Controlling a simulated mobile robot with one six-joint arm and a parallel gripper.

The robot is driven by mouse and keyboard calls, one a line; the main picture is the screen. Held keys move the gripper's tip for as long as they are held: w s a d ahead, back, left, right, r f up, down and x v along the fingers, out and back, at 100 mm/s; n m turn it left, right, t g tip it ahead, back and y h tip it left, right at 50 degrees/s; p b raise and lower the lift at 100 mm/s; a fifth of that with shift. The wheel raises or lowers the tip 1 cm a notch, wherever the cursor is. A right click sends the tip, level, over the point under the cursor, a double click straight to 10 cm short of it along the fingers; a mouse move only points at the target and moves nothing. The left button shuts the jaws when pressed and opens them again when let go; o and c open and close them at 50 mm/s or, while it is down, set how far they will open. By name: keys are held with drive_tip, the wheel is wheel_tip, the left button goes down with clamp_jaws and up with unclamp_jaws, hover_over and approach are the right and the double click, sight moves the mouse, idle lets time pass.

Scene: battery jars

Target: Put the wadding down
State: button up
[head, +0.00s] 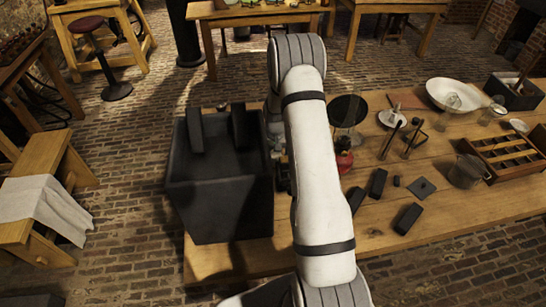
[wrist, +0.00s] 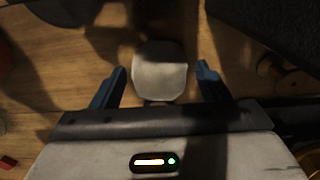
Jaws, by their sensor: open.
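In the wrist view, a pale, rounded pad that looks like the wadding (wrist: 160,80) lies between the two blue fingers of my gripper (wrist: 162,67). The fingers are open, with a gap on each side of the pad. Wood table surface (wrist: 65,85) shows around it, and the pad seems to rest there, though its underside is hidden. In the head view, my white arm hides the gripper and the pad.
A large dark open box (head: 222,205) stands left of my arm. A red bottle (head: 344,160), a dark disc (head: 347,110) and black blocks (head: 408,218) are to the right. Farther right are a glass beaker (head: 466,171), a white bowl (head: 452,92) and a wooden rack (head: 505,150).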

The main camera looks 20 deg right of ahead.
drive_tip(key=shift+f, duration=0.45)
drive_tip(key=c, duration=1.1)
